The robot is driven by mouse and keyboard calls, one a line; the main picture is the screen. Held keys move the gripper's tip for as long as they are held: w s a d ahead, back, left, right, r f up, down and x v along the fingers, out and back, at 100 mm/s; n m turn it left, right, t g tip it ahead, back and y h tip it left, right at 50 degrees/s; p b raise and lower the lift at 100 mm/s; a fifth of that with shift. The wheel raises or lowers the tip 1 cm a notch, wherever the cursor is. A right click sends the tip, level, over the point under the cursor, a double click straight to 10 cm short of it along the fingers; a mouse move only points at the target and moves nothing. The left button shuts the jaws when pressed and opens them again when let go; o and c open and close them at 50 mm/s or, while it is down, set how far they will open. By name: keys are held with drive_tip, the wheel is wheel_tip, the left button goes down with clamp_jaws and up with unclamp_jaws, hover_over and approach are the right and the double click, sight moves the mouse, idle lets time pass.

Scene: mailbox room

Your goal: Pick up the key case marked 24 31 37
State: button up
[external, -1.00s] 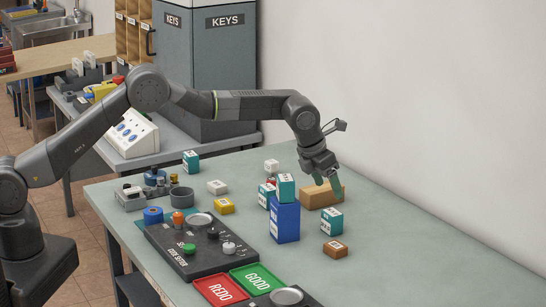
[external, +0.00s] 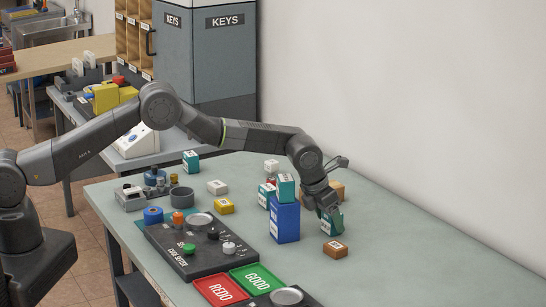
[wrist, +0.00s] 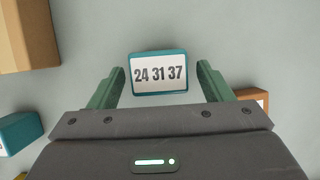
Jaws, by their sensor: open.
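The key case marked 24 31 37 (wrist: 160,72) is a teal block with a white label on top. In the wrist view it lies between the tips of my two green fingers, with a gap on both sides. My gripper (wrist: 161,85) is open and empty. In the external view my gripper (external: 328,212) is low over the right part of the table, at the teal key case (external: 335,224), and partly hides it.
A blue block (external: 285,221) with a teal case (external: 286,188) on top stands just left of my gripper. A brown box (external: 338,190) is behind it and a small brown case (external: 335,249) in front. The code setter panel and red and green trays lie further left.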

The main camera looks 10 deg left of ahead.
drive_tip(key=c, duration=1.1)
drive_tip(key=shift+r, duration=0.1)
